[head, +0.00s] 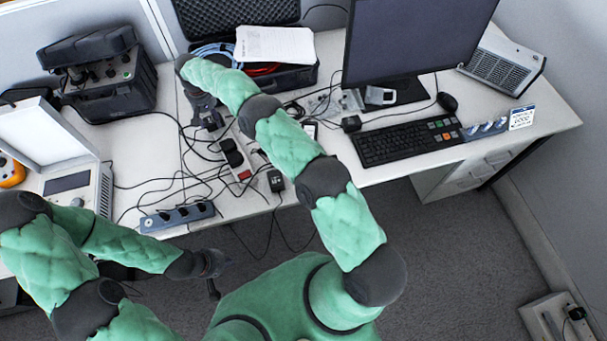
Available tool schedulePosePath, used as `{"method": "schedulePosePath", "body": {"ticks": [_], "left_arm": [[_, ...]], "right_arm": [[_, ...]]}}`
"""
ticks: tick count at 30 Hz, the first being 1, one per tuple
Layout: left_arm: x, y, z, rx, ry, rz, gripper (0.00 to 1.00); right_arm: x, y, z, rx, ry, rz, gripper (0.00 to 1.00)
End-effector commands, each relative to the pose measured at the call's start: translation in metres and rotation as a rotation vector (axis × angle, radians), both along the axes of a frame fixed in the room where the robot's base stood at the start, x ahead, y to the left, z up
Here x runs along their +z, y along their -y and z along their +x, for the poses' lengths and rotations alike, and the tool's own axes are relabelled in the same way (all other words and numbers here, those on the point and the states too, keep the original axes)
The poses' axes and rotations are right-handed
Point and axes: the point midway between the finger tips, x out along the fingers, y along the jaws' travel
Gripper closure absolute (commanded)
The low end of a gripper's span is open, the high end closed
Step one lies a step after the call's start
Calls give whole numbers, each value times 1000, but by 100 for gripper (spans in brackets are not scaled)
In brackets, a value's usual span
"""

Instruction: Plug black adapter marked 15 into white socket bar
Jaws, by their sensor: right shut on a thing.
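The white socket bar (245,174) lies slanted on the desk near its front edge, with dark plugs or adapters on it and a red switch at its lower end. My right gripper (211,122) reaches over the desk at the bar's upper end, shut on a small dark thing that looks like a black adapter. My arm and the dark fingers partly hide it, and no number can be read. Another black adapter (276,181) with white print lies at the desk's front edge, right of the bar. My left gripper (221,279) is empty in front of the desk, its fingers apparently apart.
A blue-grey socket strip (177,216) lies on the desk at lower left. Loose black cables surround both bars. An open black case (290,80) with papers stands behind, a monitor (412,40) and keyboard (408,142) to the right, instruments (100,75) to the left.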

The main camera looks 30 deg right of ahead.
Motion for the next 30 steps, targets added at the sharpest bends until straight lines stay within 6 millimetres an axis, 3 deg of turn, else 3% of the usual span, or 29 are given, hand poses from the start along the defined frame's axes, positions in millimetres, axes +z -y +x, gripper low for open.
{"method": "schedulePosePath", "body": {"ticks": [14,15,18,30], "left_arm": [[-1,0,0,0,0,0,100],[-1,0,0,0,0,0,100],[-1,0,0,0,0,0,100],[-1,0,0,0,0,0,100]], "right_arm": [[-5,0,-2,1,-7,-1,79],[-5,0,-2,1,-7,-1,42],[-5,0,-2,1,-6,-1,20],[-1,0,-1,0,-2,0,20]]}}
